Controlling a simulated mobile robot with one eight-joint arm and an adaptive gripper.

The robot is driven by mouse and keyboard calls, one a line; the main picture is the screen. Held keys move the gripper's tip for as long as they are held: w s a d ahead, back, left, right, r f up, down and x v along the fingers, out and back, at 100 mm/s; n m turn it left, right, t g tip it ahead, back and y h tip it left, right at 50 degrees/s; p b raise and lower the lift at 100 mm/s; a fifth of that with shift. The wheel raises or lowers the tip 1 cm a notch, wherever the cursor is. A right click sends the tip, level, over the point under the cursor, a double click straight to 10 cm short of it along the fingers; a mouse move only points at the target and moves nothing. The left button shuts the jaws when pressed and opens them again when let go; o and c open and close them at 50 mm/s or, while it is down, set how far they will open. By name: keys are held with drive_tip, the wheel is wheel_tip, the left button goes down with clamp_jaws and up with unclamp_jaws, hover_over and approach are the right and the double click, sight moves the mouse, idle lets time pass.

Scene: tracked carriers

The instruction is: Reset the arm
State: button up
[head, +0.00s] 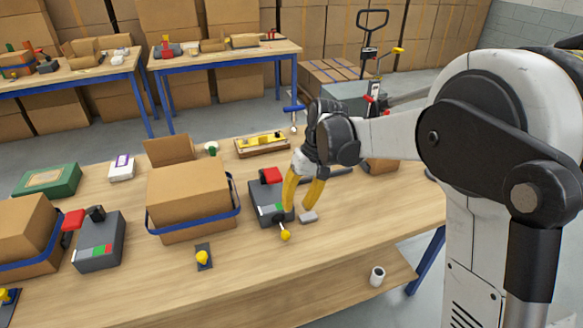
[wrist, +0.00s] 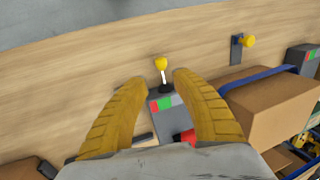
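My gripper (head: 298,206) has two yellow fingers and hangs low over the right half of the wooden table (head: 345,225). The fingers are apart with nothing held between them. In the wrist view the spread fingertips of my gripper (wrist: 160,82) stand either side of a lever with a yellow knob (wrist: 161,63). The lever's knob also shows in the head view (head: 285,235). It stands by a dark grey device (head: 265,211) with a green and red panel and a red block. The left finger overlaps this device in the head view; I cannot tell whether they touch.
A cardboard box (head: 188,200) in a blue frame stands left of the gripper. Another lever (head: 203,257) is in front of it. A second grey device (head: 98,245) stands further left. A yellow level in a tray (head: 262,143) lies behind. The table's front right is mostly clear.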

drive_tip(key=s+d+r+m+t+h, duration=0.15)
drive_tip(key=s+d+r+t, duration=0.25)
drive_tip(key=s+d+r, duration=0.6)
drive_tip(key=s+d+f+m+t+h, duration=0.1)
drive_tip(key=s+d+t, duration=0.2)
drive_tip(key=s, duration=0.8)
drive_tip(key=shift+d+f+m+t, duration=0.15)
drive_tip(key=shift+d+m+t, duration=0.15)
drive_tip(key=shift+t, duration=0.2)
